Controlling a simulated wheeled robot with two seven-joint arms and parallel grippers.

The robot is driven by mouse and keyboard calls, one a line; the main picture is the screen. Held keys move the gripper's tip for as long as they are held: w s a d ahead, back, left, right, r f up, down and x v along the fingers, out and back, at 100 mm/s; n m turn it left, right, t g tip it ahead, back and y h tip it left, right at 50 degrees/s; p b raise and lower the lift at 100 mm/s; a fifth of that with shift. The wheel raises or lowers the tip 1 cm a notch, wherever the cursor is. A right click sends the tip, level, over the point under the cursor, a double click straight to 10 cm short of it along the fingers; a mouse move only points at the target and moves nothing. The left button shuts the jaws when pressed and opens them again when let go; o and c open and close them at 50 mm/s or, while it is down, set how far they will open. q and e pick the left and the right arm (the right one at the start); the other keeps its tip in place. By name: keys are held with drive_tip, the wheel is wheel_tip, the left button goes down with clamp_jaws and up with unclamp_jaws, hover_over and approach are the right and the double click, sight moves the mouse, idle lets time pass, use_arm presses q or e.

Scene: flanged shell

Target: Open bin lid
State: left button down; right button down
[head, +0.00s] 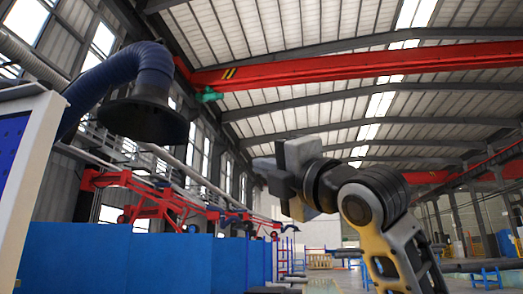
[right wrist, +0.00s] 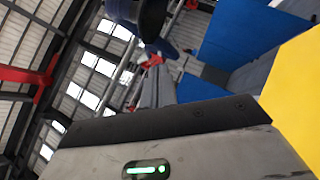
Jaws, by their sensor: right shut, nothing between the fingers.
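No bin or bin lid can be made out in either view. My right gripper (head: 264,170) is raised in the middle of the head view, pointing left, shut and empty. It touches nothing that I can see. In the right wrist view a grey and black housing with a green light fills the bottom, and the fingertips cannot be made out. My left gripper is not in view.
A blue hose with a dark hood (head: 143,118) hangs at the upper left. Blue partitions (head: 120,258) stand at the lower left, with red arms (head: 130,185) above them. A white-framed panel (head: 38,175) stands at the left edge. Open floor shows at the lower right.

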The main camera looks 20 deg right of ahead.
drive_tip(key=w+r+p, duration=0.1)
drive_tip(key=w, duration=0.1)
drive_tip(key=w+d+r+p, duration=0.1)
drive_tip(key=w+r, duration=0.1)
drive_tip(key=shift+w+d+r, duration=0.1)
drive_tip(key=shift+w+r, duration=0.05)
drive_tip(key=shift+w, duration=0.25)
idle(0.5)
idle(0.9)
